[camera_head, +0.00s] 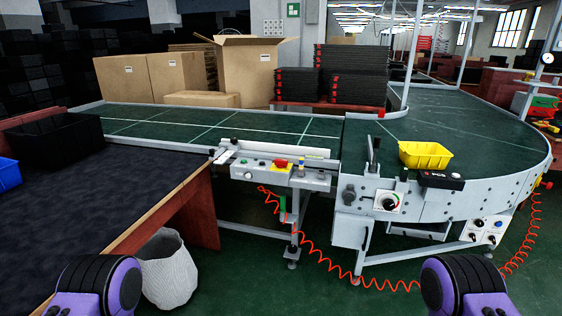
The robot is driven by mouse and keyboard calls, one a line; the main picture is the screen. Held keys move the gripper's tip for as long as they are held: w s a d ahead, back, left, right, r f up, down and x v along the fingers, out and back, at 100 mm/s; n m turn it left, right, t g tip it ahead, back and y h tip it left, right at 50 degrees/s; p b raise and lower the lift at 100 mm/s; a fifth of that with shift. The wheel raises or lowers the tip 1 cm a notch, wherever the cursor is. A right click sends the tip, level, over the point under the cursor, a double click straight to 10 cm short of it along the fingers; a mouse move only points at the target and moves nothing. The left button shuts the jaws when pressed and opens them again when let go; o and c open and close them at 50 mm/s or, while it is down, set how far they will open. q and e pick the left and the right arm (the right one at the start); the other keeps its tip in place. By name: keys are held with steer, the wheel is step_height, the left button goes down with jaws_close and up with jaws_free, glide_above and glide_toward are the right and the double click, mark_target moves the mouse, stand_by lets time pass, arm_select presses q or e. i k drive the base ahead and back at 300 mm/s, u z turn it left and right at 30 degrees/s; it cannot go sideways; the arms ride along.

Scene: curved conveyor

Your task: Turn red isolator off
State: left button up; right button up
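A red switch on a yellow base (281,164) sits on the light grey control panel at the front edge of the straight conveyor (240,130). It looks like the red isolator, but its handle position is too small to tell. A green button (247,175) is to its left on the same panel. A white plate with a dark, round knob (388,202) is on the curved conveyor's front, to the right. Only purple and dark parts of my two arms show at the bottom left and bottom right. Neither gripper is in view, and nothing of mine touches the panel.
A dark-topped table (90,200) fills the left, with a black bin (55,138) on it. A white waste basket (167,270) stands beneath its edge. A coiled red cable (330,265) hangs before the conveyor. A yellow tray (425,155) sits on the curve. Green floor is open in front.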

mark_target(280, 163)
steer(key=k, duration=0.65)
steer(key=z, duration=0.65)
steer(key=i, duration=2.3)
steer(key=u, duration=0.25)
